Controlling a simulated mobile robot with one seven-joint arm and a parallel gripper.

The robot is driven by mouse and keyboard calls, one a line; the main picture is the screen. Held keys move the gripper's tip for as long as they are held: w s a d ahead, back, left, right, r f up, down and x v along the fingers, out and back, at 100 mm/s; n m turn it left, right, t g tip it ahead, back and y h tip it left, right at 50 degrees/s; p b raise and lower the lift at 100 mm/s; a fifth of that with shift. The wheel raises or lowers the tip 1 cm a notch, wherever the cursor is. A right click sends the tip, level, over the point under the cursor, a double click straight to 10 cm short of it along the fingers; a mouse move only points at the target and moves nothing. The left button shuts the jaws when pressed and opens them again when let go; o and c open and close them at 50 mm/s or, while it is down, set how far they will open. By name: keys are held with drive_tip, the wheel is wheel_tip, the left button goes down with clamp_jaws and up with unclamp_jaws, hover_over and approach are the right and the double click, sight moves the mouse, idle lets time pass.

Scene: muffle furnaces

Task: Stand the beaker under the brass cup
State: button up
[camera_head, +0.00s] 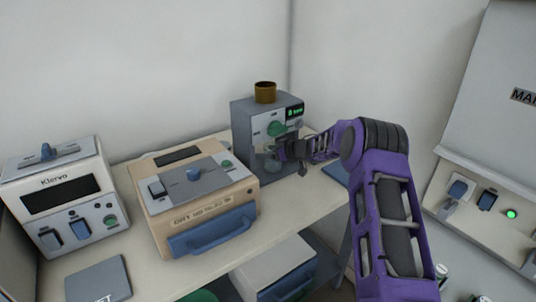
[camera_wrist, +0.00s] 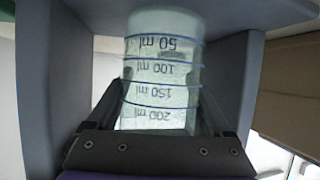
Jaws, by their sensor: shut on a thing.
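The brass cup (camera_head: 265,92) sits on top of a grey machine (camera_head: 242,130) at the back of the counter. My gripper (camera_head: 279,151) is at the front of this machine. It is shut on the clear beaker (camera_wrist: 160,82), which has blue rings and millilitre marks. The marks read upside down in the wrist view, with 50 ml at the top of the picture. Grey walls of the machine (camera_wrist: 245,75) stand on both sides of the beaker there. In the head view the beaker is mostly lost behind my gripper; whether its base touches anything cannot be told.
A beige furnace (camera_head: 215,200) with a blue handle stands left of the grey machine. A white Klervo unit (camera_head: 60,195) is farther left. A grey plate (camera_head: 98,280) lies on the counter (camera_head: 150,270) in front. A wall panel with switches (camera_head: 487,205) is at right.

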drive_tip(key=shift+d+f, duration=0.15)
drive_tip(key=shift+f, duration=0.15)
drive_tip(key=shift+f, duration=0.15)
drive_tip(key=o, duration=1.2)
drive_tip(key=shift+c, duration=0.2)
drive_tip(key=shift+s+r, duration=0.1)
drive_tip(key=shift+r, duration=0.15)
drive_tip(key=p+v, duration=0.1)
drive_tip(key=v, duration=1.1)
drive_tip(key=shift+f, duration=0.1)
